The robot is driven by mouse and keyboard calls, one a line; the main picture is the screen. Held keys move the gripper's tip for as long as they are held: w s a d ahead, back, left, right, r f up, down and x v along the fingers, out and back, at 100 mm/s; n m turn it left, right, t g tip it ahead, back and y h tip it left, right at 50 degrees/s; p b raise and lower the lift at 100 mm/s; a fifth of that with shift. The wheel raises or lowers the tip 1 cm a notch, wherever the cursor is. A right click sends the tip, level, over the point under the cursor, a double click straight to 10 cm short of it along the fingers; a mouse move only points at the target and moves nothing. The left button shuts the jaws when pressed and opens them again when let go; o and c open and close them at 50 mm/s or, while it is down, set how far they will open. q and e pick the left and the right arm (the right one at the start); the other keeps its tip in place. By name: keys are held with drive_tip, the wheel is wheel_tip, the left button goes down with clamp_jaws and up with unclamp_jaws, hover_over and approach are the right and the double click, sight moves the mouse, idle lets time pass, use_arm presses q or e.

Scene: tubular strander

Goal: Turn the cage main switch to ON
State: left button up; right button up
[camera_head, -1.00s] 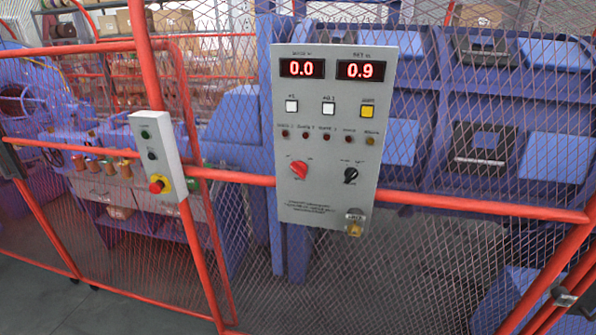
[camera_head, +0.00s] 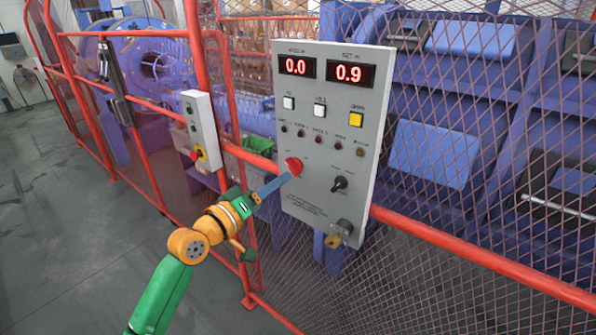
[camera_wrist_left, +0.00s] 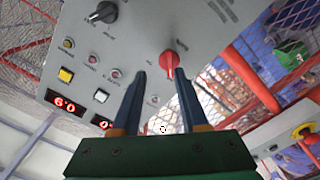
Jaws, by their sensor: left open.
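The grey control panel (camera_head: 330,125) hangs on the red fence and carries a red rotary switch (camera_head: 293,166) at its lower left. I take this to be the cage main switch; its label is too small to read. My left gripper (camera_head: 285,175) reaches in from the left, its fingertips close to the red switch. In the left wrist view, the panel is upside down and the red switch (camera_wrist_left: 169,62) lies at the gap between the two open fingertips (camera_wrist_left: 160,72). Whether they touch it is unclear. My right gripper is not in view.
A black selector (camera_head: 339,184) sits right of the red switch, and a key lock with a yellowish tag (camera_head: 333,241) below. A small box with a red stop button (camera_head: 200,153) hangs left. Red rails and mesh surround the blue machine. Grey floor (camera_head: 60,230) is clear at left.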

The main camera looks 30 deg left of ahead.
sight(290, 169)
use_arm(q)
drive_tip(key=w, duration=0.2)
drive_tip(key=w+p, duration=0.1)
drive_tip(key=w, duration=0.3)
drive_tip(key=shift+w+a+f, duration=0.15)
drive_tip(key=shift+a+f, duration=0.1)
drive_tip(key=shift+a, duration=0.35)
clamp_jaws()
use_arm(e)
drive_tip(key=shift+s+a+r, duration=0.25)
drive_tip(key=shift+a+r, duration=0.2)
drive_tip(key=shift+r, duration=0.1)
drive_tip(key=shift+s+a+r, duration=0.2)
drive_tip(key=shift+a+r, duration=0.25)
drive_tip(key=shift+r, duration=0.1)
